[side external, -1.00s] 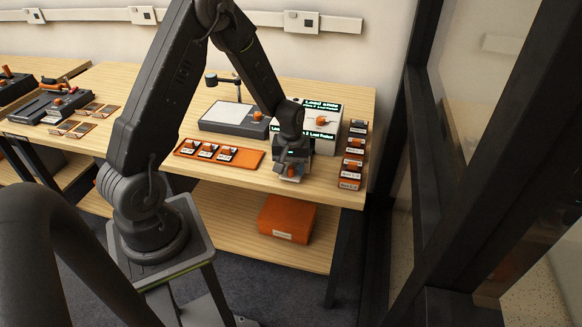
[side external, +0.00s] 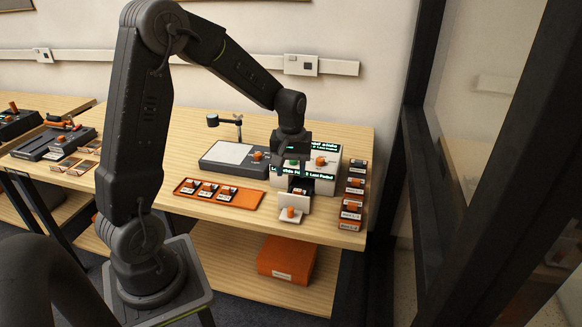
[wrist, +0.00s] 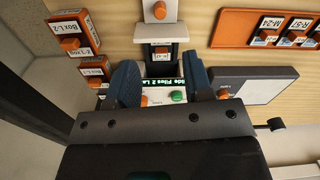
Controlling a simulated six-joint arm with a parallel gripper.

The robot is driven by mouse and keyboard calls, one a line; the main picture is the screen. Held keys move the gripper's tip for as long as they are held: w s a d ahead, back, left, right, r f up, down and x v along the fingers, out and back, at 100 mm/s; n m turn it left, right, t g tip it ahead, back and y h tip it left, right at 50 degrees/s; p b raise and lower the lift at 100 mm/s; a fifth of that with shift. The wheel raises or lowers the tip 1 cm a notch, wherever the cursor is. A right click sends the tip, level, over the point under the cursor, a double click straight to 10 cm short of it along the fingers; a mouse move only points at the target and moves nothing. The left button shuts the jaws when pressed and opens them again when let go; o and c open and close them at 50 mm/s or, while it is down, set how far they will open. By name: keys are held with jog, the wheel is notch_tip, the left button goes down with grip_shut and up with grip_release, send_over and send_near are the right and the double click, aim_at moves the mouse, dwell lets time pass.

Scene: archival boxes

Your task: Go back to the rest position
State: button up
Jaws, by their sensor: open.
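My gripper (side external: 292,150) is above the front of a white machine (side external: 327,168) with green lit text, at the right end of the bench. In the wrist view my gripper's two blue fingers (wrist: 160,80) are spread apart with nothing held between them. Past them, the machine's front shows a dark slot piece (wrist: 162,58) and a white plate with an orange knob (wrist: 159,11). That orange knob also shows in the side view (side external: 291,212), low at the bench's front. My arm hides part of the machine's top.
An orange tray (side external: 244,200) with several small labelled pieces lies left of the machine. A grey light-panel device (side external: 227,158) stands behind it. Stacked labelled boxes (side external: 351,208) stand close on the right, near a dark window frame (side external: 415,150). An orange box (side external: 286,259) is on the lower shelf.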

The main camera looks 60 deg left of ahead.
jog(key=shift+r, duration=0.2)
jog(key=s+d+r+m+t, duration=0.5)
jog(key=s+d+r+m, duration=0.5)
jog(key=s+d+r, duration=0.3)
jog(key=s+d, duration=0.2)
jog(key=s, duration=0.2)
jog(key=shift+d+r+m+t, duration=0.3)
jog(key=shift+d+r+m, duration=0.05)
jog(key=shift+d+m, duration=0.05)
jog(key=shift+w, duration=0.1)
dwell(0.8)
